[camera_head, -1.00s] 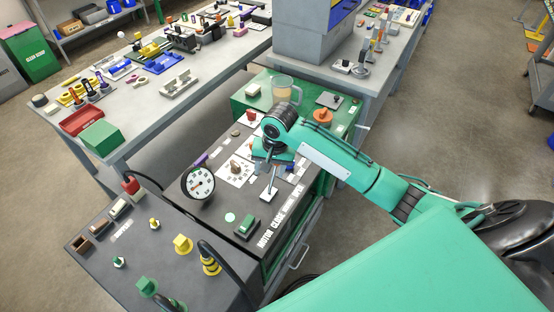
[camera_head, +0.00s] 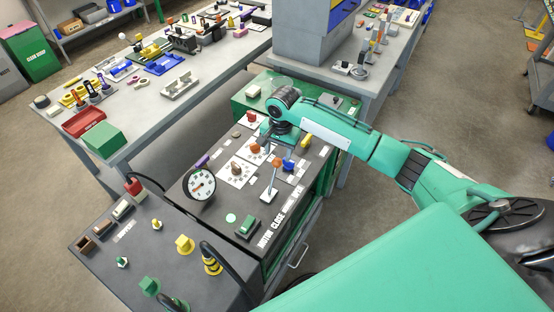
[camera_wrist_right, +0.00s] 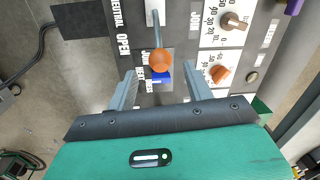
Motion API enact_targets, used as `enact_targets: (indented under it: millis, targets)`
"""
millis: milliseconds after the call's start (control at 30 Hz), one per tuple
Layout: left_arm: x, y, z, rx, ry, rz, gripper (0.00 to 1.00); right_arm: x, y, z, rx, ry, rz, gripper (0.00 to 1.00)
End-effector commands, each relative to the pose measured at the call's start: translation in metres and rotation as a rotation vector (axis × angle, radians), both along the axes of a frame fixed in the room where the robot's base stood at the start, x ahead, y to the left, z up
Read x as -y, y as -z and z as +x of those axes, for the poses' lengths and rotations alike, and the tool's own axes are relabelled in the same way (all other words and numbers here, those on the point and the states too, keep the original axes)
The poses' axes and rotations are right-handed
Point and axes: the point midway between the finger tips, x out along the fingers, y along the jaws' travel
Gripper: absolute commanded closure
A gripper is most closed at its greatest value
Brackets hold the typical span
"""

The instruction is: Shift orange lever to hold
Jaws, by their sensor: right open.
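The orange lever is a metal rod with an orange ball (camera_head: 277,162) on top, rising from the dark control panel (camera_head: 215,215) in the head view. In the right wrist view the orange ball (camera_wrist_right: 160,61) shows ahead, with its rod (camera_wrist_right: 156,30) running up to a pale plate. My right gripper (camera_head: 279,146) is open above and behind the ball in the head view. In the right wrist view its fingertips (camera_wrist_right: 160,82) lie apart on either side of the ball's line, and nothing is held. Whether they reach the ball's depth is unclear. My left gripper is not in view.
An orange knob (camera_wrist_right: 220,74) and a brown knob (camera_wrist_right: 234,22) sit on dials beside the lever. A blue part (camera_wrist_right: 161,76) lies just below the ball. A round gauge (camera_head: 200,184) and green switch (camera_head: 247,227) stand nearer on the panel.

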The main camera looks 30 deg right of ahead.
Motion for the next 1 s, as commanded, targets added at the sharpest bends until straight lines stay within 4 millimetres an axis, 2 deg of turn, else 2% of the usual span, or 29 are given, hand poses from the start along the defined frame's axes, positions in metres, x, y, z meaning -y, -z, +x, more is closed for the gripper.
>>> enact_targets:
  millis: [100,300,467,700,767,967,1000]
  targets:
    - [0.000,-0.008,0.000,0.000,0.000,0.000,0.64,-0.001,0.022,0.000,-0.004,0.000,0.000,0.48]
    - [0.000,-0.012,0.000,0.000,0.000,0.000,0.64,-0.002,0.048,0.002,-0.001,0.000,0.000,0.48]
    - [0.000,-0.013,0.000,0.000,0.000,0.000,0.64,-0.002,0.056,0.003,0.000,-0.001,0.000,0.48]
    - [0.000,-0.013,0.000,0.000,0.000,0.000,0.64,-0.002,0.057,0.003,0.000,-0.002,0.000,0.48]
    - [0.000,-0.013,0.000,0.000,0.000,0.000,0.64,-0.002,0.057,0.003,0.000,-0.002,0.000,0.57]
    - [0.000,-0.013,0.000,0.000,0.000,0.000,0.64,-0.002,0.057,0.003,0.001,-0.001,-0.001,0.97]
    - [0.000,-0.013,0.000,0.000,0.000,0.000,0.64,-0.002,0.056,0.003,0.001,-0.001,-0.001,1.00]
